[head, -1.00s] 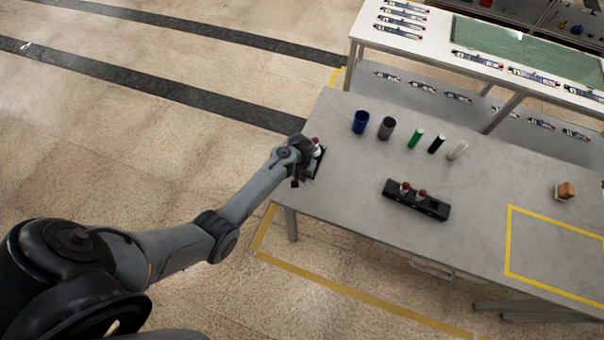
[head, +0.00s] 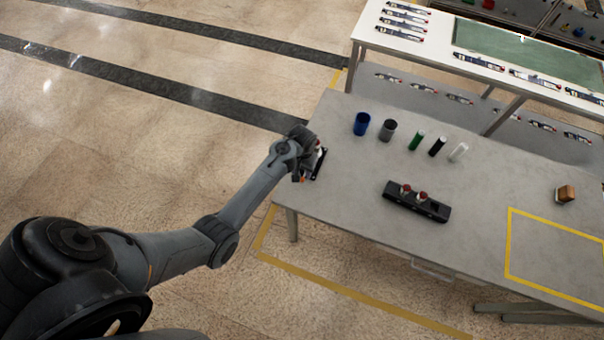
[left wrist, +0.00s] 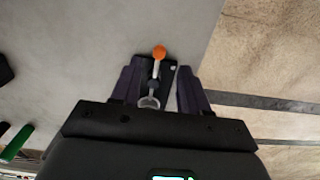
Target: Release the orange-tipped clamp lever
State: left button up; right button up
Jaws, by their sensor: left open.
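The clamp lever's orange tip (left wrist: 160,52) shows in the left wrist view, at the far end of a short pale lever. The lever stands on a dark clamp base (left wrist: 172,70) near the table's edge. My left gripper (left wrist: 157,72) is open, with one dark finger on each side of the lever and a gap on both sides. In the head view my left gripper (head: 308,162) is over the table's left end and hides most of the clamp. My right gripper is not in view.
On the grey table (head: 345,200) stand a blue cup (head: 361,124), a grey cup (head: 387,130) and green, black and white cylinders. A black holder (head: 430,208) with two red-topped items lies in front of them. A small wooden block (head: 565,194) is far right, behind a yellow-taped square.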

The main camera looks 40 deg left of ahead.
aim_at(302, 178)
pick_arm(q)
jog(key=shift+r, duration=2.9)
jog(key=s+f+g, duration=0.1)
jog(key=s+f, duration=0.4)
jog(key=s, duration=0.3)
jog(key=s+f+g, duration=0.1)
jog(key=s+f, duration=0.3)
jog(key=s, duration=0.3)
jog(key=s+d+r+m+y, duration=0.1)
jog(key=s+d+r+m, duration=0.3)
jog(key=s, duration=0.6)
jog(key=d+r+t+p, duration=0.2)
jog(key=r+p, duration=0.2)
jog(key=r, duration=0.5)
jog(key=w+d+r+m+t+p, duration=0.1)
jog(key=r+p, duration=0.3)
jog(key=r, duration=0.5)
jog(key=d+r+m+t+h+p, duration=0.1)
jog(key=d+r+p, duration=0.3)
jog(key=r, duration=0.5)
jog(key=shift+w+r+t+p, duration=0.3)
jog(key=shift+t+p, duration=0.05)
jog(key=shift+t, duration=0.45)
